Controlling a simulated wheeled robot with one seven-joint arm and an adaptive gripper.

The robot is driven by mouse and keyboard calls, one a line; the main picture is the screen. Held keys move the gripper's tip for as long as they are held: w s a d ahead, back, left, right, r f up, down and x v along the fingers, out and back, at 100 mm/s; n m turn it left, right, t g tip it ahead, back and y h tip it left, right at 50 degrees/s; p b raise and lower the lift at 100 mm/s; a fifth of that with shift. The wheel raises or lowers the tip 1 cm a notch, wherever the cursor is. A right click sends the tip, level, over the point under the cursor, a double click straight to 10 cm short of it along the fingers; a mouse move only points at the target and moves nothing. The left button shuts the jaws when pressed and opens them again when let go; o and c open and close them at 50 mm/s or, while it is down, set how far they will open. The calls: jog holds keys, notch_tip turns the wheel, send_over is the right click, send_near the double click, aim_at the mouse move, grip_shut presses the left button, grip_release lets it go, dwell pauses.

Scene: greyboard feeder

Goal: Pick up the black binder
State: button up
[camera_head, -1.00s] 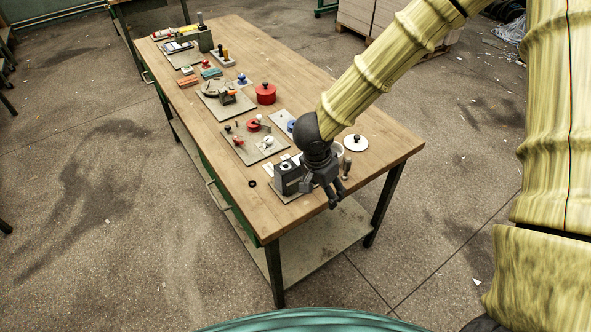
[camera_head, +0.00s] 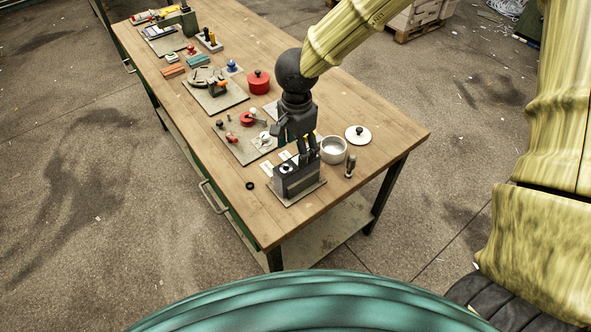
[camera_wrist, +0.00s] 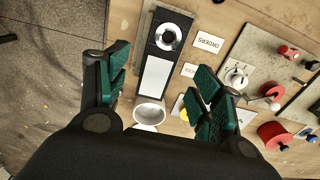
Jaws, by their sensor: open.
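The black binder (camera_head: 299,178) stands on a thin grey board (camera_head: 292,197) at the near end of the wooden table. In the wrist view the binder (camera_wrist: 157,54) shows a white label and a metal ring, seen from above. My gripper (camera_head: 308,151) is above the binder, pointing down, at its far side in the head view. In the wrist view my gripper (camera_wrist: 160,78) is open, with one green-padded finger on each side of the binder and no visible contact. The exact height gap is hard to tell.
White cards (camera_wrist: 208,42) lie beside the binder. A board with red parts (camera_head: 237,149) is to the left. The table's front corner is clear.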

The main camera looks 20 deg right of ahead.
aim_at(298, 155)
jog(key=shift+w+d+f, duration=0.1)
jog(key=shift+w+f, duration=0.15)
jog(key=shift+f, duration=0.75)
jog(key=shift+s+f, duration=0.3)
jog(key=shift+f, duration=0.2)
jog(key=shift+w+f+p, duration=0.1)
jog(key=shift+f+p, duration=0.35)
jog(key=shift+f, duration=1.65)
jog(key=c, duration=1.1)
jog(key=shift+c, duration=0.7)
jog(key=shift+r, duration=0.15)
